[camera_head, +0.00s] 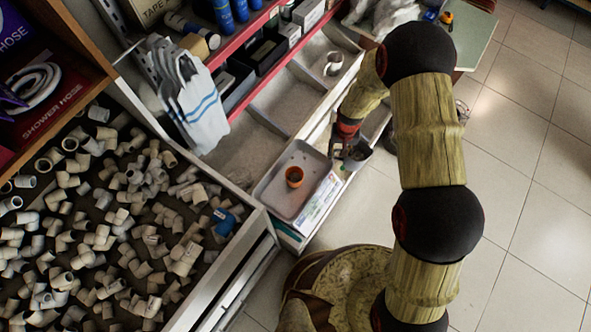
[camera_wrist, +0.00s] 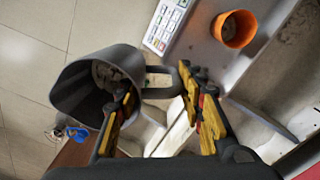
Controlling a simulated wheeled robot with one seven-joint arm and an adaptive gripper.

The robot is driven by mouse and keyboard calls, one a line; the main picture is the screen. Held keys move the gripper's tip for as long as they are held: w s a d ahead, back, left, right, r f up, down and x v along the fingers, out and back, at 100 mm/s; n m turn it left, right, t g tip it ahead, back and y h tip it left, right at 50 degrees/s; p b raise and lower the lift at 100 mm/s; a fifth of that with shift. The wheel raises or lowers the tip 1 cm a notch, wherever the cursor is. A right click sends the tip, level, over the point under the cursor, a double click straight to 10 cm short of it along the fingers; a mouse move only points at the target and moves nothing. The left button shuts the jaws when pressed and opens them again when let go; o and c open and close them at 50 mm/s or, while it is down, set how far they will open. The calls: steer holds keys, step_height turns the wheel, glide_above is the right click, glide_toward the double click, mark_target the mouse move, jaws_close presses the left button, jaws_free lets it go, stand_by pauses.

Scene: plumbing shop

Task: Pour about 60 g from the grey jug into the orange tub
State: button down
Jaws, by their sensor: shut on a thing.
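The grey jug (camera_wrist: 72,88) is large at the left of the wrist view, its mouth facing the lower left and a patch of beige-grey contents showing inside. My gripper (camera_wrist: 157,86) is shut on the jug's handle, which lies between its two fingers. In the head view my gripper (camera_head: 343,142) holds the jug (camera_head: 359,157) right of the orange tub, over the bench's front edge. The orange tub (camera_head: 294,183) stands upright on a grey tray (camera_head: 268,194); it also shows in the wrist view (camera_wrist: 229,42). I cannot make out how much it holds.
White gloves (camera_head: 193,103) hang behind the tray. Tiled floor (camera_head: 500,210) is open at right.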

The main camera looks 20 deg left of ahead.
steer(key=s+a+r+n+p, duration=0.2)
steer(key=s+a+p, duration=0.4)
steer(key=a, duration=1)
steer(key=s+a+r+n+p, duration=0.2)
steer(key=s+a+r+p, duration=0.3)
steer(key=s+a, duration=0.8)
steer(key=a+p, duration=0.2)
steer(key=a, duration=0.1)
steer(key=shift+s+a, duration=0.3)
steer(key=shift+a, duration=0.1)
